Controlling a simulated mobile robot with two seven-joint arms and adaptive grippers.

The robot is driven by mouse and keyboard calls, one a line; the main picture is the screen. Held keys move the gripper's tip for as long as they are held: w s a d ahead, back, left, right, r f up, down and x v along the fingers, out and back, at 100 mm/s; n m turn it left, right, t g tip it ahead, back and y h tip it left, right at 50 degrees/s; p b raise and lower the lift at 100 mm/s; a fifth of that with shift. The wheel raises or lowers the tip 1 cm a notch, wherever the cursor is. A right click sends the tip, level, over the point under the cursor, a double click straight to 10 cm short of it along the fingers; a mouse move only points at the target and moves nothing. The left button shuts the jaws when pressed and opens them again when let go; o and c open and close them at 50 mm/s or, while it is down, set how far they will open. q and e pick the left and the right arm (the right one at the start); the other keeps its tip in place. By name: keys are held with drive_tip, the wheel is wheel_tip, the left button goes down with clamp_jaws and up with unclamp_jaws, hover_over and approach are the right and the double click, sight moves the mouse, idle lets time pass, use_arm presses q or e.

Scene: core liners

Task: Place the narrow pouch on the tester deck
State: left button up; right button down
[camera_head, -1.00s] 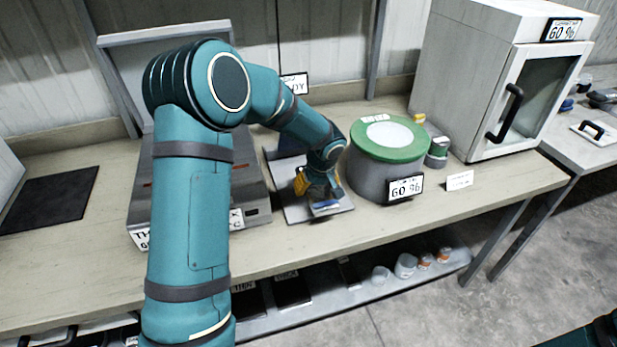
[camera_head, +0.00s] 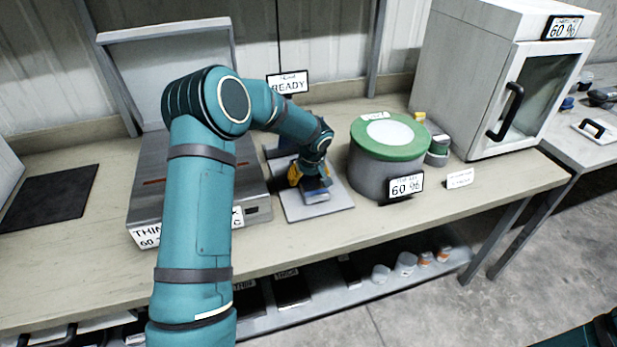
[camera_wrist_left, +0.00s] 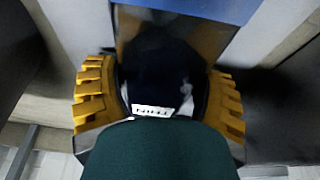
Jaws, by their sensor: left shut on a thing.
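My left gripper (camera_head: 307,178) is over the grey tester deck (camera_head: 328,207), in front of the READY display (camera_head: 288,83). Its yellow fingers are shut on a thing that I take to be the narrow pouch. In the left wrist view a dark pouch (camera_wrist_left: 160,75) with a small white label (camera_wrist_left: 153,110) shows between the yellow fingers. In the head view a blue-grey piece (camera_head: 316,190) shows just below the fingers, low over the deck. I cannot tell whether it touches the deck. My right gripper is out of view.
A grey drum with a green lid (camera_head: 408,150) stands close to the right of the deck. A metal device with a raised lid (camera_head: 145,205) stands to the left, partly behind my left arm. A white cabinet (camera_head: 450,75) is at the right. A black mat (camera_head: 48,198) lies at the far left.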

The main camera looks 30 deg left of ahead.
sight(312, 184)
use_arm(q)
drive_tip(key=shift+f, duration=0.15)
drive_tip(key=o, duration=1.2)
drive_tip(key=shift+r, duration=0.55)
drive_tip(key=p+v, duration=0.1)
drive_tip(key=v, duration=1)
drive_tip(key=shift+s+r+p, duration=0.1)
drive_tip(key=shift+p, duration=0.2)
drive_tip(key=shift+d, duration=0.1)
